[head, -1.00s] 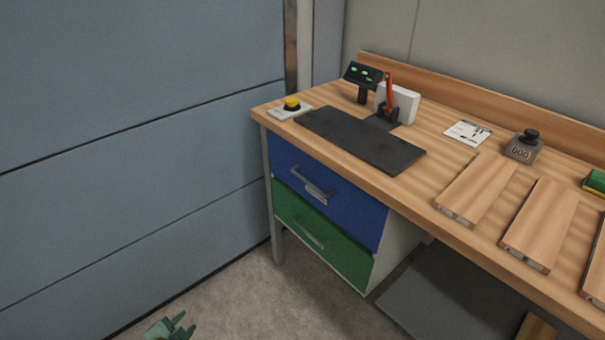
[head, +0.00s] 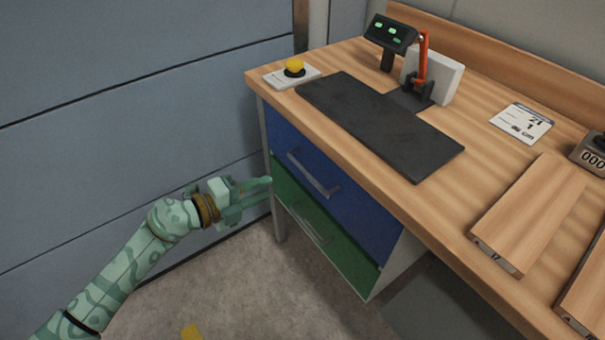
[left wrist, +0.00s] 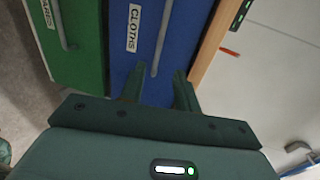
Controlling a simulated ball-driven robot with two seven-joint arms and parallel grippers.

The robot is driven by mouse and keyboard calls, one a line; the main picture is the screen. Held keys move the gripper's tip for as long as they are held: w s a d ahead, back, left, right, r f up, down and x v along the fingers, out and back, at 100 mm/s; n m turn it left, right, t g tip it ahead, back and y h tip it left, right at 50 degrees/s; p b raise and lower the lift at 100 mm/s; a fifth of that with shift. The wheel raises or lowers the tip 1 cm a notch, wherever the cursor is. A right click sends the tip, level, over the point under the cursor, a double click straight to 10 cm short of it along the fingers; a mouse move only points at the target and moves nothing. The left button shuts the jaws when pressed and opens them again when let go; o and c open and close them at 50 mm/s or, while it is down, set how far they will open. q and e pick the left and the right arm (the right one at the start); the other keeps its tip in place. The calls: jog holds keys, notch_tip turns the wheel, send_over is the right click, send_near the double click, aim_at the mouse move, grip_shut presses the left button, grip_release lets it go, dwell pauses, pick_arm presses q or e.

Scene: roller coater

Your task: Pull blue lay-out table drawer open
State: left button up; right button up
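The blue drawer (head: 345,205) is the upper drawer under the wooden table (head: 460,235) and looks shut, flush with its frame. Its grey bar handle (head: 313,175) runs across its front. In the left wrist view the blue drawer (left wrist: 187,30) carries a "CLOTHS" label, and its handle (left wrist: 162,40) lies ahead, roughly between the lines of my two fingers. My left gripper (head: 268,188) is left of the drawer fronts, pointing toward them. It is open and empty, its fingers (left wrist: 158,85) apart and short of the handle. My right gripper is not in view.
The green drawer (head: 320,235) sits below the blue one and also looks shut. A black mat (head: 380,125), a yellow button (head: 295,65) and a small display (head: 390,35) are on the tabletop. A grey panelled wall (head: 130,110) stands left; floor in front is mostly clear.

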aim_at(306, 174)
pick_arm(q)
jog(key=b+x, duration=0.3)
jog(key=x, duration=0.8)
jog(key=shift+w+d+b, duration=0.2)
jog(key=shift+d+b, duration=0.15)
jog(key=shift+b, duration=0.05)
jog(key=shift+f, duration=0.1)
jog(key=shift+c, duration=0.3)
grip_shut()
